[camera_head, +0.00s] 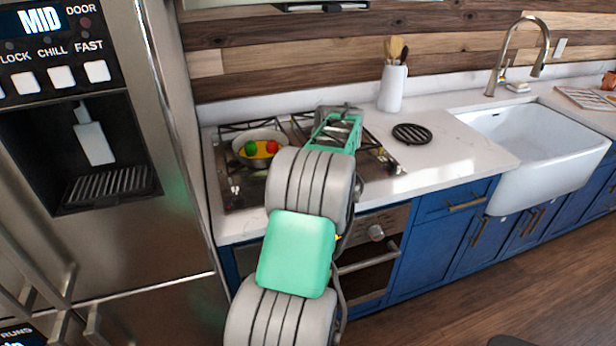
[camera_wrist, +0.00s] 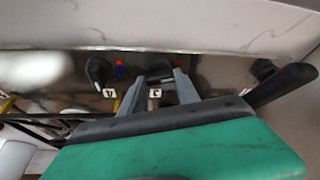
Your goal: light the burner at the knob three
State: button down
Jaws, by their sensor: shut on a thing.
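The cooktop (camera_head: 232,190) is set in the white counter, and my arm covers part of it. In the wrist view a row of dark knobs sits on a metal strip. The middle knob (camera_wrist: 160,72) has a small label below it that looks like a 3, though it is small and blurred. My gripper (camera_wrist: 160,80) has one finger on each side of this knob and is shut on it. Another knob (camera_wrist: 97,72), with a label like a 4, stands apart to the left. No flame shows.
A pan (camera_head: 262,136) with red, green and yellow food sits on the cooktop's left side. A round black trivet (camera_head: 412,134) and a white utensil crock (camera_head: 392,88) stand on the counter. A dark handle (camera_wrist: 285,86) is at the wrist view's right. The steel fridge (camera_head: 175,225) is close on the left.

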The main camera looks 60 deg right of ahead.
jog(key=shift+d+r, duration=0.1)
jog(key=c, duration=0.9)
grip_release()
jog(key=v, duration=0.7)
jog(key=shift+s+r, duration=0.15)
jog(key=shift+r, duration=0.15)
